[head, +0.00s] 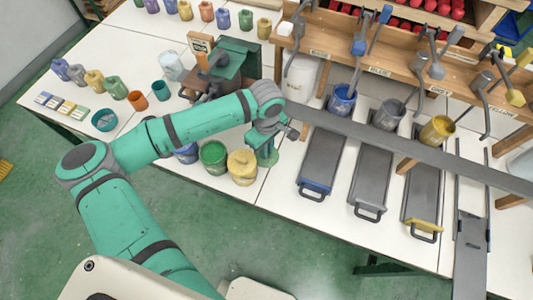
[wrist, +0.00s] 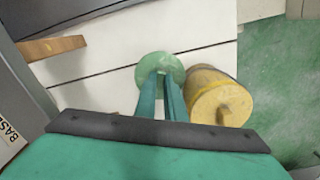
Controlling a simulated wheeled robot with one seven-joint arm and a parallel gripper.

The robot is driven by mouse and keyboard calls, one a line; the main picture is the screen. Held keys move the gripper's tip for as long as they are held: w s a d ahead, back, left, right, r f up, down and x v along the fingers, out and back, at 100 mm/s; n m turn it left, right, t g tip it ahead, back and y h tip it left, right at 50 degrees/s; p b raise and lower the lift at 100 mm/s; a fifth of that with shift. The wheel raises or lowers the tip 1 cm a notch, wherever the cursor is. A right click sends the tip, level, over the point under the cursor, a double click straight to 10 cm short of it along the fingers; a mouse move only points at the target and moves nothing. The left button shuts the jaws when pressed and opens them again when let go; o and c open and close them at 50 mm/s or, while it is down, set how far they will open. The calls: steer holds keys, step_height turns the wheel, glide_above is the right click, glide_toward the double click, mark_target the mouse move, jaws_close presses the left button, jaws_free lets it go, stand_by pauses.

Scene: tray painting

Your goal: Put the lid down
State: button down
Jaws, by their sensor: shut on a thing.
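My gripper (head: 267,145) points down over the white table, just right of the yellow-lidded can (head: 242,168). In the wrist view its two green fingers (wrist: 161,80) are shut on a round, pale green lid (wrist: 160,66). The lid also shows below the gripper in the head view (head: 268,160). It looks roughly level and low over the table; I cannot tell whether it touches. The yellow-lidded can stands beside the lid in the wrist view (wrist: 220,97). A green can (head: 213,158) stands left of the yellow one, its top showing darker green.
A blue can (head: 187,153) is partly hidden behind my arm. Grey trays (head: 322,160) lie to the right, below a wooden rack (head: 400,60) with hanging tools and paint pots. A long grey bar (head: 400,150) crosses above the trays. Small jars (head: 94,80) and cups stand at left.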

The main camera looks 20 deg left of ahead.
steer(key=shift+f, duration=1.65)
steer(key=shift+f, duration=0.1)
steer(key=c, duration=1.8)
jaws_free()
steer(key=shift+c, duration=0.2)
step_height(320, 180, up, 12)
